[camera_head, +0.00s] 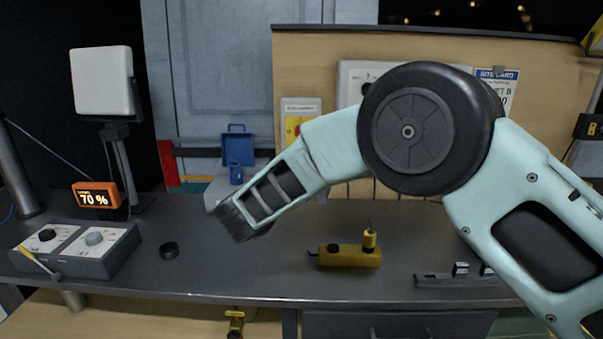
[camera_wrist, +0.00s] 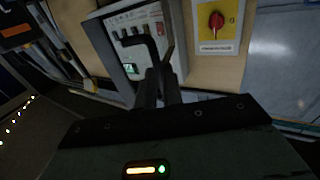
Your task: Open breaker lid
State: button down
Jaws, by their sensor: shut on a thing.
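The breaker box (camera_wrist: 122,42) shows in the upper middle of the wrist view, with dark switches and a green label on its pale face. In the head view the box (camera_head: 348,75) is a pale wall cabinet, mostly hidden behind my arm. My gripper (camera_wrist: 158,75) reaches up to the box in the wrist view. Its dark fingers are close together on a black bent piece (camera_wrist: 146,42), which looks like the lid handle. How far the lid stands open is hard to tell.
A red rotary switch on a yellow plate (camera_wrist: 216,20) is beside the box. A blue case (camera_head: 237,150) stands behind.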

jog(key=shift+w+d+r, duration=0.25)
jog(key=shift+d+r, duration=0.1)
jog(key=c, duration=1.5)
grip_release()
jog(key=shift+f, duration=0.15)
jog(key=shift+c, duration=0.2)
jog(key=b+v, duration=0.3)
jog(key=v, duration=1.4)
jog(key=shift+s+a, duration=0.2)
jog(key=shift+a, duration=0.05)
jog(key=shift+f, duration=0.15)
